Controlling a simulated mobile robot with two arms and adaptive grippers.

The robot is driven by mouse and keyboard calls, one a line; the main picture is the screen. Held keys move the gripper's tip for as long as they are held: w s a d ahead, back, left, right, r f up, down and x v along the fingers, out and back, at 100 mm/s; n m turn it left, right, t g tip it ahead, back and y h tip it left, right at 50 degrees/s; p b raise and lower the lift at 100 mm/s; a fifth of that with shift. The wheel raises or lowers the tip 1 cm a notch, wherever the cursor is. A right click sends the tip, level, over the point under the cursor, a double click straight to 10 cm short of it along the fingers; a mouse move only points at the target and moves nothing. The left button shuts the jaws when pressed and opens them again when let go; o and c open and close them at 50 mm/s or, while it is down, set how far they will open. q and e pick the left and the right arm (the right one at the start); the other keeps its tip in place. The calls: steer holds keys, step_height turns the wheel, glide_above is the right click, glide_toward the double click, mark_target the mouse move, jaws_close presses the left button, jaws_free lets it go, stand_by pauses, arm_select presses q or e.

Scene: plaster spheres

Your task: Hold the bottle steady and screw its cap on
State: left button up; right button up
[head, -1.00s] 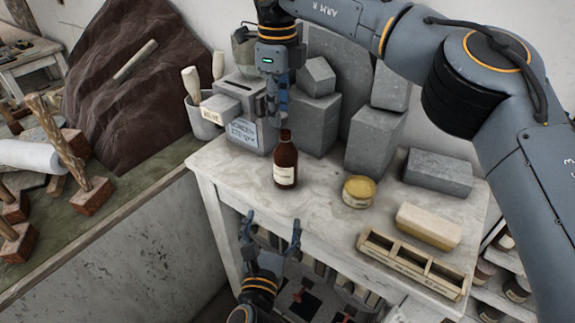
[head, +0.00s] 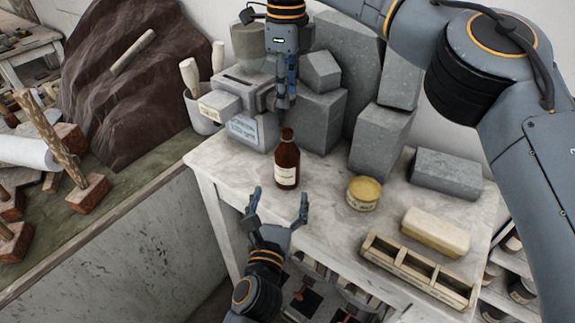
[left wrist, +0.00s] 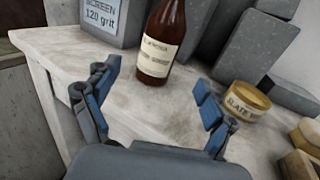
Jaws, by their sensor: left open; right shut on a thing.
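The brown glass bottle (head: 287,163) with a cream label stands upright on the worn white table. It also shows in the left wrist view (left wrist: 161,42), where its top is out of frame. My left gripper (head: 279,200) is open and empty. Its fingers spread at the table's front edge, just in front of the bottle and apart from it. My right gripper (head: 284,104) points down directly above the bottle's neck. It is shut on a small dark thing, seemingly the cap, mostly hidden by the fingers.
A yellow-lidded tin (head: 363,193) stands right of the bottle. A grey screen box (head: 247,126) and grey stone blocks (head: 382,140) crowd behind. A pale block (head: 436,232) and a wooden divided tray (head: 418,270) lie at the front right. The table just around the bottle is clear.

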arm_select(q)
steer(key=w, duration=0.3)
steer(key=w+d, duration=0.1)
steer(key=w, duration=0.6)
steer(key=shift+w+d, duration=0.1)
steer(key=shift+d, duration=0.2)
steer(key=shift+c, duration=0.2)
jaws_close()
arm_select(e)
glide_above(287, 131)
steer(key=shift+f, duration=2.45)
